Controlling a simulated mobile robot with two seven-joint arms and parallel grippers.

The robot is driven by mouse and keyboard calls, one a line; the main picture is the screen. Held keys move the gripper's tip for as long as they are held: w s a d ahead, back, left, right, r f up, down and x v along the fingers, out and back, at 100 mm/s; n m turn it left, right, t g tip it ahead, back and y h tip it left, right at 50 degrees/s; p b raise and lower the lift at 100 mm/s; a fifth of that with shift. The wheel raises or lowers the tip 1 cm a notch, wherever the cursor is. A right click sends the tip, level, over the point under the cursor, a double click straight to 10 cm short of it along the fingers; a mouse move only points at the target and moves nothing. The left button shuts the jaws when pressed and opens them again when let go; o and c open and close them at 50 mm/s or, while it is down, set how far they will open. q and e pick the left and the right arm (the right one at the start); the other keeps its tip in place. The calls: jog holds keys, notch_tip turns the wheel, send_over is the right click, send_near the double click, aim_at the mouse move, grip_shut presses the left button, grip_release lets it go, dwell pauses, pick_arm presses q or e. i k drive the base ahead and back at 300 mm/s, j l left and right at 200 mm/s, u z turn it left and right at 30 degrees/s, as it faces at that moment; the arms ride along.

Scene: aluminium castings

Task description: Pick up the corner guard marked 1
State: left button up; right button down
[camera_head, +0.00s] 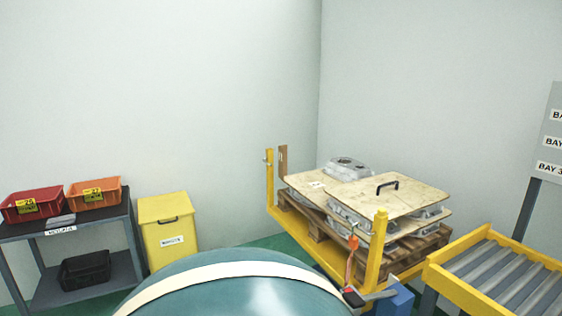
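No corner guard with a readable 1 shows in the head view. A brown upright piece (283,161) stands at the back left corner of the loaded pallet, beside a yellow post (269,180); I cannot tell whether it is a corner guard, and no mark is legible on it. A small white label (316,184) lies on the plywood, too small to read. Neither of my grippers is in view.
A yellow-framed stand holds a wooden pallet (312,230) with aluminium castings (349,168) and a handled plywood sheet (407,199). A roller conveyor (509,284) is at right. A bench (98,214) with bins and a yellow box (167,220) stand at left.

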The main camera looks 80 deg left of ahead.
aim_at(285, 162)
jog(key=k+j, duration=0.1)
jog(key=j, duration=0.55)
jog(key=k+j, duration=0.1)
jog(key=j, duration=0.55)
jog(key=k+j, duration=0.1)
jog(key=j, duration=0.55)
jog(key=k+j, duration=0.1)
jog(key=j, duration=0.55)
jog(key=k+j, duration=0.1)
jog(key=j, duration=0.55)
